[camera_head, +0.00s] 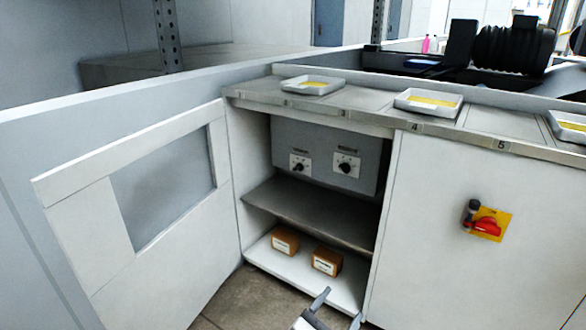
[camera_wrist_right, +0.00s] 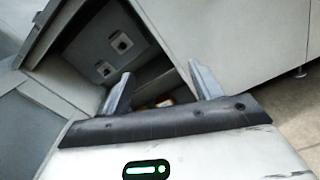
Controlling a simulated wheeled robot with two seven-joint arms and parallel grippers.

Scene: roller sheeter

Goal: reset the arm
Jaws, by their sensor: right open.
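My right gripper (camera_head: 338,306) shows at the bottom of the head view, in front of the open cabinet (camera_head: 252,190). Its two fingers are apart with nothing between them. In the right wrist view the gripper (camera_wrist_right: 154,88) is also open, and it faces the cabinet opening. My left gripper is in neither view.
The cabinet door (camera_head: 85,225) with its window stands open to the left. Inside are two dials, a middle shelf (camera_head: 320,212) and two brown boxes, left (camera_head: 285,241) and right (camera_head: 326,261), on the bottom. A red-yellow switch (camera_head: 487,225) sits on the right panel. White trays (camera_head: 312,85) stand on top.

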